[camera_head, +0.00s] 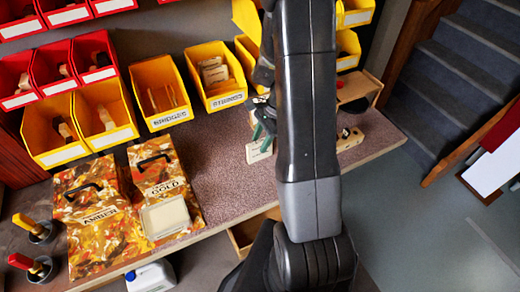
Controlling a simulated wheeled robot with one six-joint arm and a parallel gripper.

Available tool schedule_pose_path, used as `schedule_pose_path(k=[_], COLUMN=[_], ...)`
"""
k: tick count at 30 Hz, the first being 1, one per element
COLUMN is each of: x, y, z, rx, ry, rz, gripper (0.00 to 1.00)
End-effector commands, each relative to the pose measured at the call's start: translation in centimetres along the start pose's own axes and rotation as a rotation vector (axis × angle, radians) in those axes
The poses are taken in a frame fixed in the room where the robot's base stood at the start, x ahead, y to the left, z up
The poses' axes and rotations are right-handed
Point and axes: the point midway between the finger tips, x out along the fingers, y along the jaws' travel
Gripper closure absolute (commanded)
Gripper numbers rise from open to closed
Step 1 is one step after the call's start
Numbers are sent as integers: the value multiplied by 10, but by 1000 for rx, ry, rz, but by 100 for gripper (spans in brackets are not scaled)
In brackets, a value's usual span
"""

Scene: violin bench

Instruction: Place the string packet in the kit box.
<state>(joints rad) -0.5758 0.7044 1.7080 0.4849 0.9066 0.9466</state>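A small cream packet (257,153) with faint print, likely the string packet, shows at the middle of the bench just left of my arm. More cream packets (214,73) stand in the yellow bin labelled STRINGS (227,101).
Left on the bench are patterned cases marked AMBER (110,245) and GOLD (160,165), with a pale-topped block (166,217). A yellow BRIDGES bin (160,90) and red bins (55,65) line the back. The speckled mat (220,170) is bare left of the packet.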

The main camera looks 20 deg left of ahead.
Motion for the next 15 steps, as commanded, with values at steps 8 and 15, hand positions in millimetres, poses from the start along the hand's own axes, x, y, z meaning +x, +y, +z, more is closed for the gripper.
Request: schedule_pose_path(k=[8,15], x=[31,33], y=[0,0], z=[-1,-1], rx=[0,-1], ry=[0,0], rz=[2,0], gripper=[60,60])
